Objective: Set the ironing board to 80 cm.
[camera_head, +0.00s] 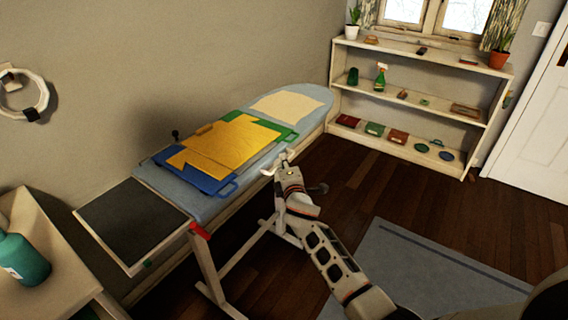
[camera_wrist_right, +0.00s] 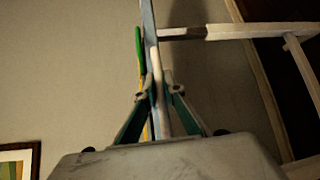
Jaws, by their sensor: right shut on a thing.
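The ironing board (camera_head: 180,194) has a grey-blue cover and pale legs (camera_head: 207,262) and stands along the wall. A yellow shirt (camera_head: 222,142) lies on a green and blue folding board on it, and a cream cloth (camera_head: 288,105) lies near its rounded end. A red piece (camera_head: 200,231) sits under the board's near edge. My right gripper (camera_head: 285,157) is at the board's front long edge. In the right wrist view my right gripper (camera_wrist_right: 158,95) is shut on the board's edge (camera_wrist_right: 150,45), seen edge-on between its fingers. My left gripper is out of view.
A dark rest panel (camera_head: 135,222) extends at the board's near end. A side table (camera_head: 45,240) with a teal bottle (camera_head: 22,258) stands at left. A shelf unit (camera_head: 420,105) with several items stands at the back. A grey rug (camera_head: 410,270) lies on open floor.

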